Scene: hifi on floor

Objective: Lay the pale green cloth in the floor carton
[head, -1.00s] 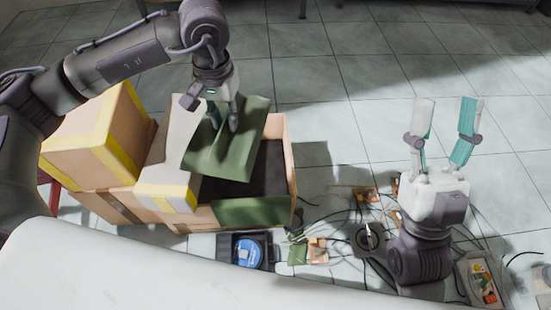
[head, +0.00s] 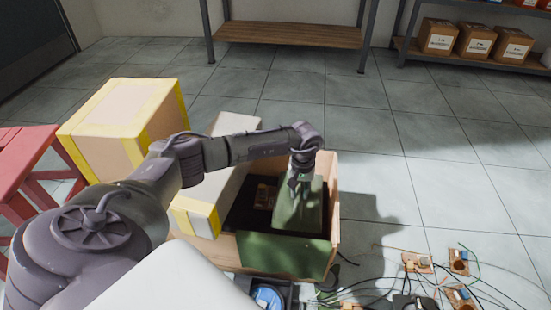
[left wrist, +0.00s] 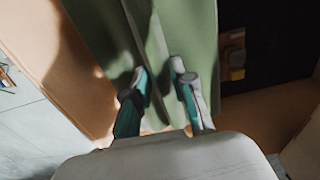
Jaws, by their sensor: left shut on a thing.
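The pale green cloth (head: 298,213) hangs from my left gripper (head: 299,188) inside the right part of the floor carton (head: 331,205). The gripper is shut on the cloth. In the left wrist view, the left gripper (left wrist: 160,85) pinches a fold of the cloth (left wrist: 195,40), beside the tan carton wall (left wrist: 65,70). The carton's dark interior shows at the right there. A darker green panel (head: 285,257) covers part of the carton's front side; I cannot tell whether it joins the cloth. My right gripper is out of view.
A yellow-taped box (head: 120,120) and a pale box (head: 232,125) stand left of the carton, by a red stool (head: 25,160). Cables and small circuit parts (head: 418,262) litter the floor at the front right. The floor behind is clear.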

